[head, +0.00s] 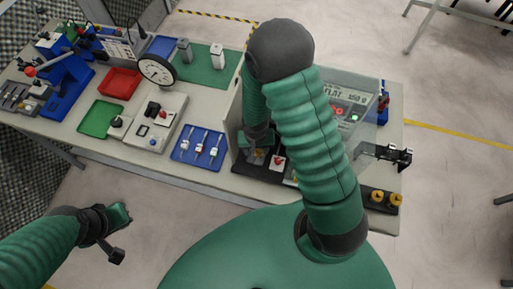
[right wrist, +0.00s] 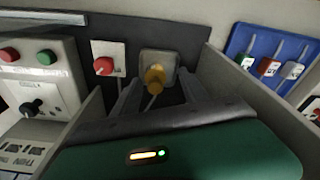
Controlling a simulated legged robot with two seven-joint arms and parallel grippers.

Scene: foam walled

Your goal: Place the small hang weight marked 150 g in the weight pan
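A brass weight (right wrist: 155,74) sits on a square grey metal pan (right wrist: 171,57) in the right wrist view. Its marking cannot be read. My right gripper (right wrist: 158,88) has its fingers spread on either side, just short of the weight, with gaps showing. In the head view my right gripper (head: 257,152) reaches down between grey walls, and the arm hides much of that area. Two more brass weights (head: 377,196) (head: 395,200) stand on a black block at the right. My left gripper (head: 114,236) is empty, off the table at lower left; its fingers look apart.
Grey walls (right wrist: 232,90) stand close on both sides of my right gripper. A red-button switch (right wrist: 104,66) is just left of the pan. A blue tray (head: 184,152) with several small tools lies left of the walls.

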